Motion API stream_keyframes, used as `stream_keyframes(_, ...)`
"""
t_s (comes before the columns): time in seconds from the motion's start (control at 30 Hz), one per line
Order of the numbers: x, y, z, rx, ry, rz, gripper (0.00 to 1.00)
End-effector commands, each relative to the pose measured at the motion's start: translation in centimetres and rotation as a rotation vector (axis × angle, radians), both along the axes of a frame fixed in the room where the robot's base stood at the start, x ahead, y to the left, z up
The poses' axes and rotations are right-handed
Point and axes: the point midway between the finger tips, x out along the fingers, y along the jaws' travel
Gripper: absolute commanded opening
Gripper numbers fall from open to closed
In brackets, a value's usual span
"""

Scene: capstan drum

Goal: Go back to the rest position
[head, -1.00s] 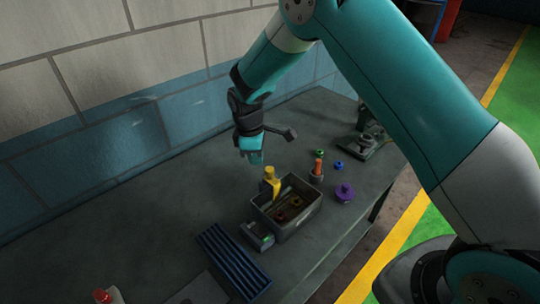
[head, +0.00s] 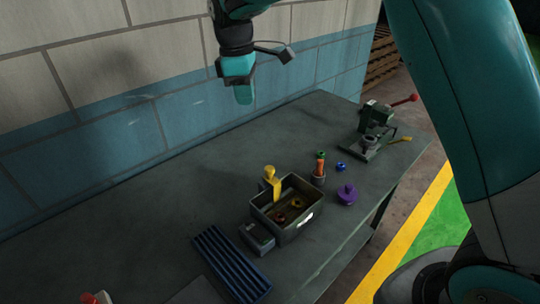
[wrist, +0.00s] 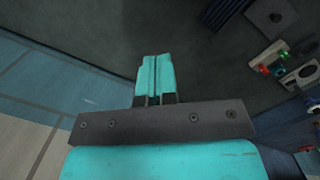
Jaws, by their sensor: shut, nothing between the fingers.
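My gripper (head: 243,94) is raised well above the back of the grey workbench (head: 130,215), in front of the wall. Its teal fingers are shut with nothing between them. In the wrist view the fingers (wrist: 155,75) lie together, with the dark bench top beyond them. It touches nothing.
On the bench stand a grey bin (head: 299,231) with ring-shaped parts inside, a yellow piece (head: 275,185), an orange peg (head: 319,165), a blue part (head: 341,167), a purple knob (head: 347,194), a ribbed blue tray (head: 230,262) and a red-handled press (head: 376,125). The bench's left part is largely clear.

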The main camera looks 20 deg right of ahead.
Motion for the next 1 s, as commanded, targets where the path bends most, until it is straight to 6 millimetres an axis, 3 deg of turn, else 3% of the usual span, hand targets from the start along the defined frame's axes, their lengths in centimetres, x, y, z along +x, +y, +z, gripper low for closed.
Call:
stream_keyframes(0.47,0.0,0.0,0.1,0.0,0.0,0.0,0.0)
stream_keyframes(0.57,-0.8,-0.1,0.5,0.008,-0.009,-0.012,0.0)
stream_keyframes(0.67,-3.3,-0.4,1.3,0.035,-0.028,-0.049,0.0)
stream_keyframes(0.77,-7.9,-0.6,2.2,0.091,-0.053,-0.12,0.0)
stream_keyframes(1.0,-21.9,-0.2,1.7,0.291,-0.048,-0.337,0.0)
